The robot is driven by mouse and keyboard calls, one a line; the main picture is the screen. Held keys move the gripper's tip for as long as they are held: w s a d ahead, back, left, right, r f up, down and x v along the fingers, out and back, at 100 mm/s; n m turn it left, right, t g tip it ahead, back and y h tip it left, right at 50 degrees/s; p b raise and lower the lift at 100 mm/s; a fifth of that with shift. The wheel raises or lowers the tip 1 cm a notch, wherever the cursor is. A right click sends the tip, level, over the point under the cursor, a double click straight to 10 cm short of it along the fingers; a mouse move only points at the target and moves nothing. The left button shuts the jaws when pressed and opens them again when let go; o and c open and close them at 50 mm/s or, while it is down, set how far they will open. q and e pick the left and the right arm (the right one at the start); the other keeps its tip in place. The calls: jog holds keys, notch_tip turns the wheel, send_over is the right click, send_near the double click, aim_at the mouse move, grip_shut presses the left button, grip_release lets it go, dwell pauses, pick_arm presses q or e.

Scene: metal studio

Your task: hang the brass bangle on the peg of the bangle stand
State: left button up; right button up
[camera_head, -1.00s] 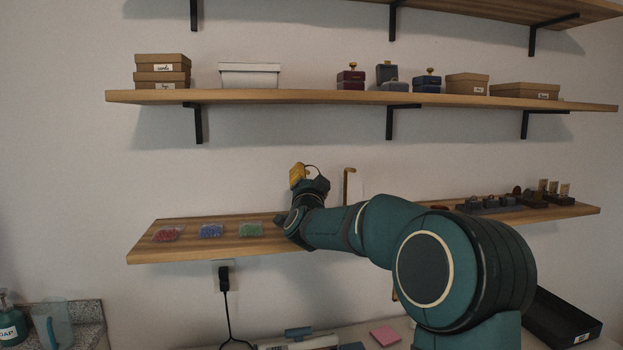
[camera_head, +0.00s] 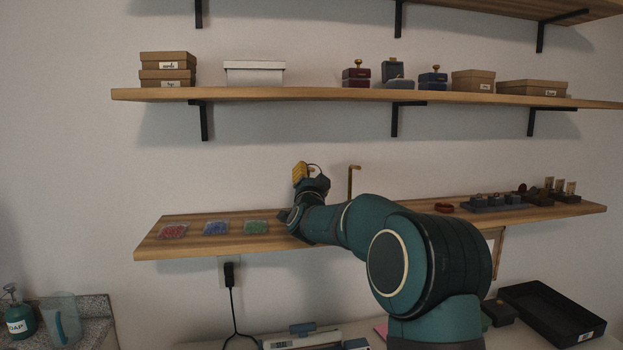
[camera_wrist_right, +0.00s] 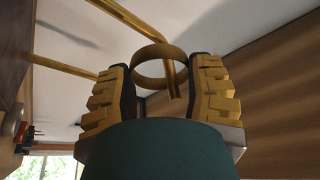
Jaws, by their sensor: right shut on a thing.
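The brass bangle (camera_wrist_right: 160,62) is a wide ring held between the two yellow ribbed fingers of my right gripper (camera_wrist_right: 165,92). In the head view my right gripper (camera_head: 302,174) is above the lower shelf, left of the bangle stand (camera_head: 351,182), a brass post with a bent top. In the right wrist view a brass rod (camera_wrist_right: 128,17) runs from the top left toward the bangle. A short rod end (camera_wrist_right: 172,78) overlaps the bangle's opening; I cannot tell whether it passes through. The stand's foot is hidden behind my arm. My left gripper is not in view.
The lower shelf (camera_head: 160,246) carries red, blue and green packets (camera_head: 215,228) at left and dark display blocks (camera_head: 495,202) at right. A red ring-like thing (camera_head: 443,207) lies right of my arm. The upper shelf (camera_head: 300,95) holds several boxes.

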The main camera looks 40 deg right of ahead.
jog(key=o, duration=1.1)
jog(key=v, duration=1.2)
jog(key=shift+r, duration=0.1)
